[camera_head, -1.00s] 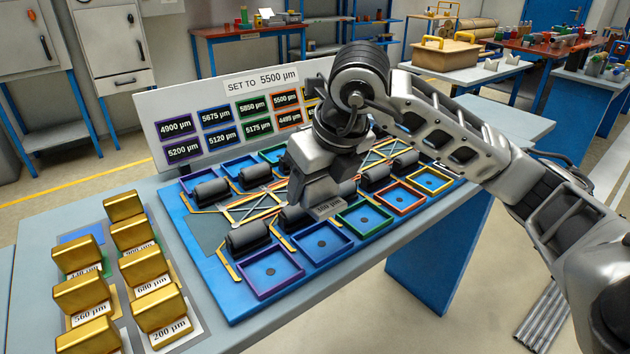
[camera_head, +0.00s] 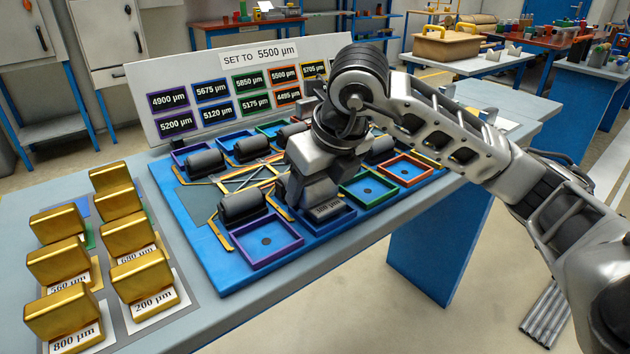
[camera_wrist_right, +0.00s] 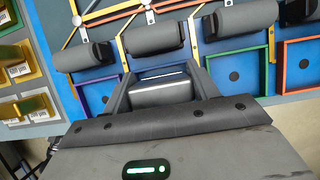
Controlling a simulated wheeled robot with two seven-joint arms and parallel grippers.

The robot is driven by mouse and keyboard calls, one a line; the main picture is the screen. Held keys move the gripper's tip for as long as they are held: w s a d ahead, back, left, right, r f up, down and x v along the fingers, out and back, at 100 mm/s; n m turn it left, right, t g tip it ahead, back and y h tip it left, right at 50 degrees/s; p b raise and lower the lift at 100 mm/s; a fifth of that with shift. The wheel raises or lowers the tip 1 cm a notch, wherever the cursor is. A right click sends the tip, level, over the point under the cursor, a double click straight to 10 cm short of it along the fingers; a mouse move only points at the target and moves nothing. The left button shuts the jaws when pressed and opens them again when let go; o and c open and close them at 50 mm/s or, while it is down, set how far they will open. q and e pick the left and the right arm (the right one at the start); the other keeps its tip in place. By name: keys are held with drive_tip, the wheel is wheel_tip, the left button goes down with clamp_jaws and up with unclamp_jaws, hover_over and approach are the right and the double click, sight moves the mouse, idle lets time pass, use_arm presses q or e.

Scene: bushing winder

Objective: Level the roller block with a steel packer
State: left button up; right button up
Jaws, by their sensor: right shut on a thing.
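My right gripper (camera_head: 318,205) is shut on a steel packer with a white label, too small to read surely. The packer's grey top (camera_wrist_right: 160,90) shows between the fingers in the right wrist view. It is low at the front-row blue frame (camera_head: 327,226), between the purple frame (camera_head: 268,242) and the green frame (camera_head: 365,187); I cannot tell if it touches the bottom. A dark roller block (camera_wrist_right: 153,38) lies just behind it. The sign (camera_head: 240,85) reads SET TO 5500 µm; its front-row blue plate (camera_head: 216,112) reads 5120 µm. My left gripper is out of view.
Several gold-coloured labelled blocks (camera_head: 142,278) stand on cards at the left of the bench, including 200, 560, 680 and 800 µm. More rollers, such as one beside the purple frame (camera_head: 241,206), line the blue board (camera_head: 218,275). Bench space in front of the board is clear.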

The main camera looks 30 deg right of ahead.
drive_tip(key=shift+f, duration=0.25)
drive_tip(key=o, duration=1.2)
wheel_tip(320, 180, up, 5)
drive_tip(key=p, duration=0.3)
drive_tip(key=shift+r+p, duration=0.1)
drive_tip(key=shift+p, duration=0.2)
